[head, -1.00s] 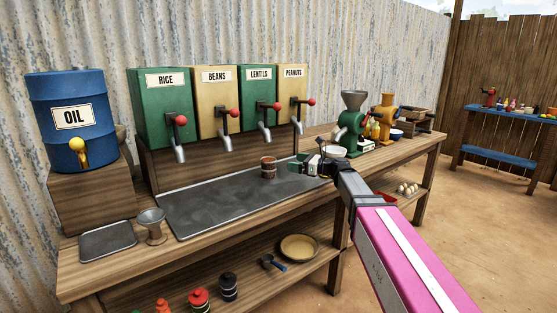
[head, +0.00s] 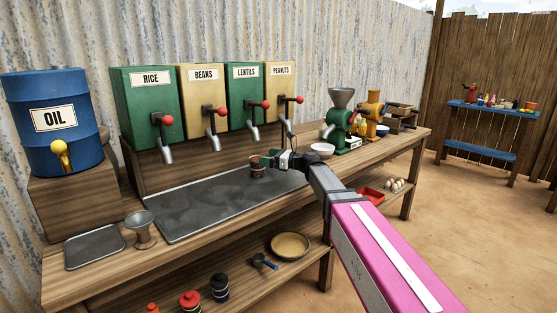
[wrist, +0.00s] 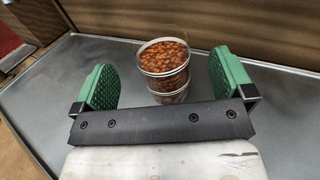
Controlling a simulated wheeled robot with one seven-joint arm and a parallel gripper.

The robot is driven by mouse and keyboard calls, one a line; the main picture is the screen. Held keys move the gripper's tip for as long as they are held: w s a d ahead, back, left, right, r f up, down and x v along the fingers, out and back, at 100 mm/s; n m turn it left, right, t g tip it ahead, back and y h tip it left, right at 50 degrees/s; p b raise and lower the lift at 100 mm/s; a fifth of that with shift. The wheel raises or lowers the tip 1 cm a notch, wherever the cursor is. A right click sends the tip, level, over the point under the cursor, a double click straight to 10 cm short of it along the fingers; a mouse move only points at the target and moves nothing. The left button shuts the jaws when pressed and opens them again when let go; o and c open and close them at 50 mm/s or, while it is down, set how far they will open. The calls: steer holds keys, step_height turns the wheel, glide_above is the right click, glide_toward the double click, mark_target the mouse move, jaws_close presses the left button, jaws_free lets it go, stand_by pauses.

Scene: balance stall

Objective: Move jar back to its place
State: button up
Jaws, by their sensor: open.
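The jar (head: 257,166) stands on the grey metal tray (head: 205,205) below the dispensers. In the wrist view the jar (wrist: 165,71) is clear-walled and filled with reddish-brown beans, with pale bands around it. My gripper (head: 264,162) is at the jar's right side in the head view. In the wrist view its two green pads (wrist: 162,78) are apart, with the jar between and a little beyond them. A gap shows on each side of the jar, so the pads do not appear to touch it.
Rice, beans, lentils and peanuts dispensers (head: 207,97) with red-knobbed taps stand behind the tray. A blue oil drum (head: 55,140) and metal funnel cup (head: 141,228) are at left. A white bowl (head: 321,149) and green grinder (head: 339,125) stand right. Lidded jars (head: 190,302) sit on the lower shelf.

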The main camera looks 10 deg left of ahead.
mark_target(258, 154)
steer(key=shift+x, duration=2.5)
steer(key=c, duration=1.2)
